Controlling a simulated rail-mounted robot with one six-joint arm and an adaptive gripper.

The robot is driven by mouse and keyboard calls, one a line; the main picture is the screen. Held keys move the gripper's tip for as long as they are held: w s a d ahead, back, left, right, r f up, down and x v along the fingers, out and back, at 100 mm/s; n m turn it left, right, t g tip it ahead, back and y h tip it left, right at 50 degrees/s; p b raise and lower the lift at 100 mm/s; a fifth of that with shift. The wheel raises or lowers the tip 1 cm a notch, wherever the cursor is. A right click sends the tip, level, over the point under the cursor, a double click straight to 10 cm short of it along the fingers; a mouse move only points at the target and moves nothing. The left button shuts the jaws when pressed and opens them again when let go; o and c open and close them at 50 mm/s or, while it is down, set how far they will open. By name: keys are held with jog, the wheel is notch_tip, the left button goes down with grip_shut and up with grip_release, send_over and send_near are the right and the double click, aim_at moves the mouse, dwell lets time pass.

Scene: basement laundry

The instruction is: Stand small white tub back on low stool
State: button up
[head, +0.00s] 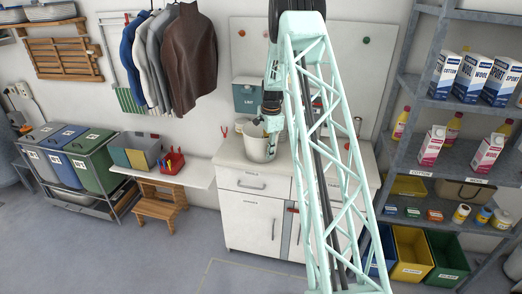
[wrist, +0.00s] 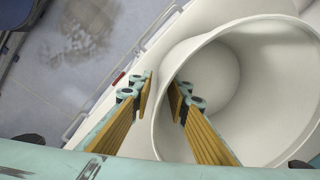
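The white tub (head: 257,146) stands upright on the white cabinet's worktop in the head view. In the wrist view the open mouth of the tub (wrist: 270,90) fills the right side, and its inside looks empty. My gripper (wrist: 163,90) is at the tub's near rim, one finger outside the wall and the other inside it. The fingers are apart, with a gap to the wall. In the head view my gripper (head: 268,125) is partly hidden by my own arm. The low wooden stool (head: 160,205) stands on the floor to the left, partly under a white shelf.
The white shelf (head: 196,174) carries a grey-and-yellow box (head: 136,152) and a red caddy (head: 172,162). Coloured bins (head: 65,158) stand at the left. A loaded metal rack (head: 455,112) is at the right. The floor before the cabinet (head: 250,225) is clear.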

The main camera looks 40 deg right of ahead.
grip_shut()
jog(key=shift+r, duration=0.1)
jog(key=shift+r, duration=1.5)
jog(key=shift+a+r, duration=0.1)
jog(key=shift+r, duration=0.1)
jog(key=s+a+r, duration=0.1)
jog(key=s+a, duration=0.8)
jog(key=a, duration=0.3)
jog(key=shift+s+a+r+b, duration=0.2)
jog(key=shift+s+a+b, duration=0.05)
jog(key=shift+s+b, duration=0.15)
